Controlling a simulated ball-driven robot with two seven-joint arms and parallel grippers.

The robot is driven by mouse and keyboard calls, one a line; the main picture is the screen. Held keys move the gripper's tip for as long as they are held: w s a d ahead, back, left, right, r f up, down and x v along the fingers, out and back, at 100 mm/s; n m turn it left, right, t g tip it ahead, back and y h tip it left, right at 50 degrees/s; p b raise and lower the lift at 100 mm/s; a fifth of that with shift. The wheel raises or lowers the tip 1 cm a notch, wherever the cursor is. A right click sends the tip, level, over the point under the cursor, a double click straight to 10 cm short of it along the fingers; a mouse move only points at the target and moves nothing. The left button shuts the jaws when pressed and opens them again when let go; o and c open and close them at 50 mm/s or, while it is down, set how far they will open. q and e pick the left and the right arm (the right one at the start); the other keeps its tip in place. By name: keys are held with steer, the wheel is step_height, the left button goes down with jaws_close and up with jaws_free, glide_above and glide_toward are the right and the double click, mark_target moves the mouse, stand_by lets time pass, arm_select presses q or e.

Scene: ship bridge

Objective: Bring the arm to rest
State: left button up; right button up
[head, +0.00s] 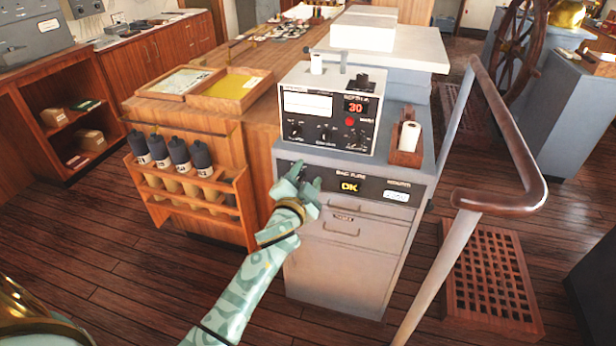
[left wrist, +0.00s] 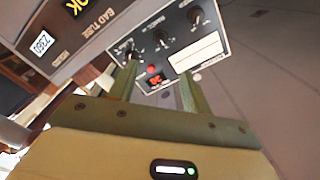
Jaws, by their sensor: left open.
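My left arm (head: 245,287) reaches in from the bottom of the head view, patterned pale green. Its gripper (head: 306,177) is in front of the upper panel of the grey cabinet (head: 335,268), left of the lit "OK" display (head: 349,186). In the left wrist view the two fingers of the gripper (left wrist: 157,85) stand apart with nothing held between them. The instrument box (head: 327,133) with a red "30" readout sits on the cabinet; its knobs and red light also show beyond the fingers in the left wrist view (left wrist: 171,38). My right gripper is not seen.
A wooden rack (head: 203,203) with several dark-capped cylinders is to the left. A paper roll in a wooden holder (head: 405,150) sits on the cabinet. The plank floor at lower left is clear.

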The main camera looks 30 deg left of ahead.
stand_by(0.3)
arm_select(q)
steer(key=s+d+f+n+g+h, duration=0.1)
steer(key=s+d+f+g+h, duration=0.2)
steer(key=f, duration=0.9)
steer(key=s+d+f+g, duration=0.1)
steer(key=s+f+g, duration=0.25)
steer(key=f, duration=0.85)
steer(key=s+d+f+n+g, duration=0.1)
steer(key=s+f+g, duration=0.3)
steer(key=s+f, duration=1.25)
steer(key=s+f+g, duration=0.3)
steer(key=s+f, duration=0.1)
steer(key=s, duration=1.2)
steer(key=s+a+f+g, duration=0.1)
steer(key=s+f+g, duration=0.2)
steer(key=s, duration=1.4)
step_height(320, 180, down, 2)
steer(key=shift+s+n+h, duration=0.25)
steer(key=shift+n+h, duration=0.15)
